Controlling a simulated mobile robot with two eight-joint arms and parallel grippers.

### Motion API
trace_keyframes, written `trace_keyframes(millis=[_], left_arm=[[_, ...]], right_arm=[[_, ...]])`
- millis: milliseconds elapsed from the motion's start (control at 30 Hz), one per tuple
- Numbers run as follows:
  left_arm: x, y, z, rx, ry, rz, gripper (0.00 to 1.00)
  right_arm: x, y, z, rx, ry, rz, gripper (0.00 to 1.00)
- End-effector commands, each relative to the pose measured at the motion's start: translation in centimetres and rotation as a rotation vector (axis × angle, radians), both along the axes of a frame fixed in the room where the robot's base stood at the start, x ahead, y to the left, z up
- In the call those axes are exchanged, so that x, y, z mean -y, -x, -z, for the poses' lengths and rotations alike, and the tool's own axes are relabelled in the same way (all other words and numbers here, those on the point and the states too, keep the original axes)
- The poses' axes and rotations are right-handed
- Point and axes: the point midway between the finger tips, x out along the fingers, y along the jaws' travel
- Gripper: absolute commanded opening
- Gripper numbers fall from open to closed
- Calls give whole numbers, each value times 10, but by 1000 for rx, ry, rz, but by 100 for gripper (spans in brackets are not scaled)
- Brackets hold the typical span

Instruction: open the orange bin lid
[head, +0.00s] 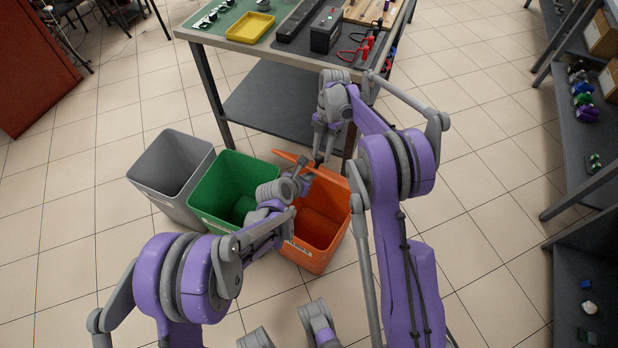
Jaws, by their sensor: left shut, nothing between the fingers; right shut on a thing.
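The orange bin (322,254) stands on the floor at the right end of a row of bins. Its lid (334,178) shows as an orange strip along the far rim, tipped up away from the mouth, and the inside shows. My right gripper (319,160) points down at the lid's upper edge and is shut on it, though the contact is small in the view. My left gripper (303,166) is shut and empty, over the bin's far left part near the lid. My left arm hides part of the bin's left side.
An open green bin (222,180) and an open grey bin (172,165) stand to the left. A workbench (262,95) with a yellow tray (250,27) is just behind the bins. Shelves (570,130) line the right; tiled floor between is clear.

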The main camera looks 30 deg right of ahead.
Motion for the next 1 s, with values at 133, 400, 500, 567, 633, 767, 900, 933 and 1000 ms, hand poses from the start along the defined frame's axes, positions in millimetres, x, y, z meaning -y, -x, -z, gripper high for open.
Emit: trace_keyframes(millis=[133, 400, 500, 567, 633, 767, 900, 933, 1000], left_arm=[[10, -5, -9, 1, 2, 1, 0], [11, -5, -10, 3, 5, -1, 0], [10, -5, -10, 2, 5, -1, 0], [10, -5, -9, 1, 4, -1, 0], [9, -5, -9, 2, 3, 0, 0], [9, -5, -9, 1, 2, 0, 0], [9, -5, -8, 1, 1, 0, 0], [9, -5, -8, 1, 1, 0, 0], [9, -5, -8, 1, 1, 0, 0]], right_arm=[[1, 0, 1, 0, 1, 1, 0], [-2, 1, 1, -3, -3, -2, 52], [-2, 0, 1, -2, -3, -2, 70], [-1, 0, 0, -2, -2, -1, 70], [-1, 0, 0, -2, -2, -1, 70], [-1, 0, 0, 0, -1, 0, 70], [1, -1, -7, 0, -1, 0, 70], [2, -2, -10, -1, -1, 1, 70], [5, -4, -21, -1, -1, 1, 70]])
